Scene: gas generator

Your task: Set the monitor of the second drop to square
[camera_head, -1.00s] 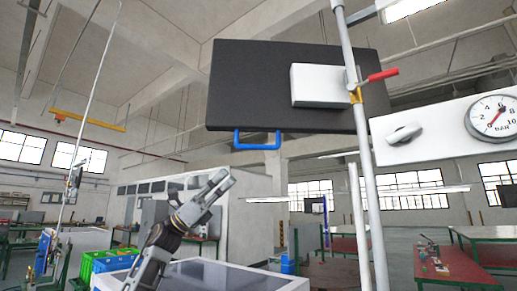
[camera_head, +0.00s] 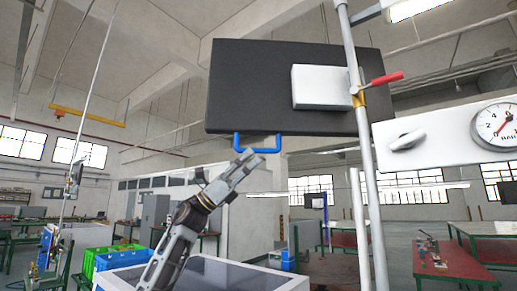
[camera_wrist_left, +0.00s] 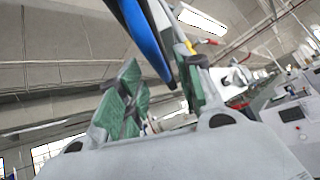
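The monitor (camera_head: 250,88) shows as a dark, slightly tilted panel on a pole, seen from its box side. A blue U-shaped handle (camera_head: 277,143) hangs from its lower edge. My left gripper (camera_head: 250,158) is just below the left part of this handle, with the arm reaching up from below. In the left wrist view, my left gripper (camera_wrist_left: 158,72) has its green-padded fingers apart, and the blue handle (camera_wrist_left: 145,38) runs into the space between them. I cannot tell whether they touch it. My right gripper is not in view.
A pole (camera_head: 361,150) with a red lever (camera_head: 387,78) stands right of the handle. A white panel with a knob (camera_head: 407,140) and a round gauge (camera_head: 497,125) is farther right.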

